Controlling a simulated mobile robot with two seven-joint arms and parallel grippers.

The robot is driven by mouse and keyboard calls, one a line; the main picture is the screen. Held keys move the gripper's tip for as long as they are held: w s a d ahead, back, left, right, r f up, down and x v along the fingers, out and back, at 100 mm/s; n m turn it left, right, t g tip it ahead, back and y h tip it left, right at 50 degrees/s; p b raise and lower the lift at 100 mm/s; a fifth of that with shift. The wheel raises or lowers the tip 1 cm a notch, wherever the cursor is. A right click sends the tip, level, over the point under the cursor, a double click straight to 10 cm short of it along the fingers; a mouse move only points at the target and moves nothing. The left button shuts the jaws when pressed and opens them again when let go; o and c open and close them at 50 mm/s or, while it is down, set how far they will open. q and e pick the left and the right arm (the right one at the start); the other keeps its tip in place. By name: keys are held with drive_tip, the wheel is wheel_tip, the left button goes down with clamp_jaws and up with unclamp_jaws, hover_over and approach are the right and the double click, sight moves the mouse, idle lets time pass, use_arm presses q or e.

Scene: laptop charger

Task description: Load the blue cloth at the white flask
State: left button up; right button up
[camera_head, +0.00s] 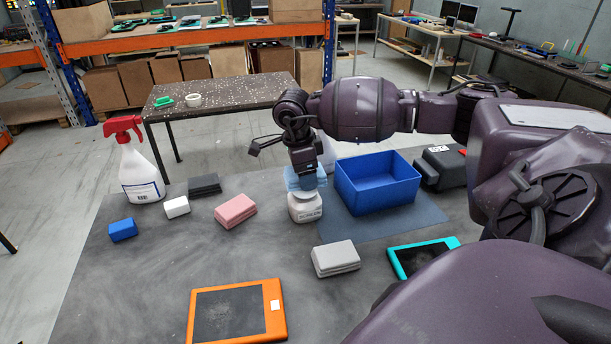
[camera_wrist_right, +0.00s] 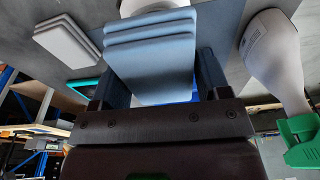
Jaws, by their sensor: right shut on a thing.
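The blue cloth (camera_head: 292,182), folded in several light-blue layers, is between the jaws of my right gripper (camera_head: 306,178), which is shut on it. It also fills the middle of the right wrist view (camera_wrist_right: 152,58). A pale rounded part of the flask (camera_wrist_right: 152,6) shows at the top edge of the wrist view, beyond the cloth. My left gripper is not in view.
A blue bin (camera_head: 378,190) stands right of the flask. A grey cloth (camera_head: 335,259), pink cloth (camera_head: 236,211) and black cloth (camera_head: 205,185) lie around. A white spray bottle (camera_head: 140,178) stands left; another bottle (camera_wrist_right: 275,55) is close to the gripper. An orange tablet (camera_head: 238,312) lies in front.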

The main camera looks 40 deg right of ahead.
drive_tip(key=shift+r+p, duration=0.45)
drive_tip(key=shift+r, duration=0.8)
drive_tip(key=shift+r+p, duration=0.35)
drive_tip(key=shift+r, duration=0.45)
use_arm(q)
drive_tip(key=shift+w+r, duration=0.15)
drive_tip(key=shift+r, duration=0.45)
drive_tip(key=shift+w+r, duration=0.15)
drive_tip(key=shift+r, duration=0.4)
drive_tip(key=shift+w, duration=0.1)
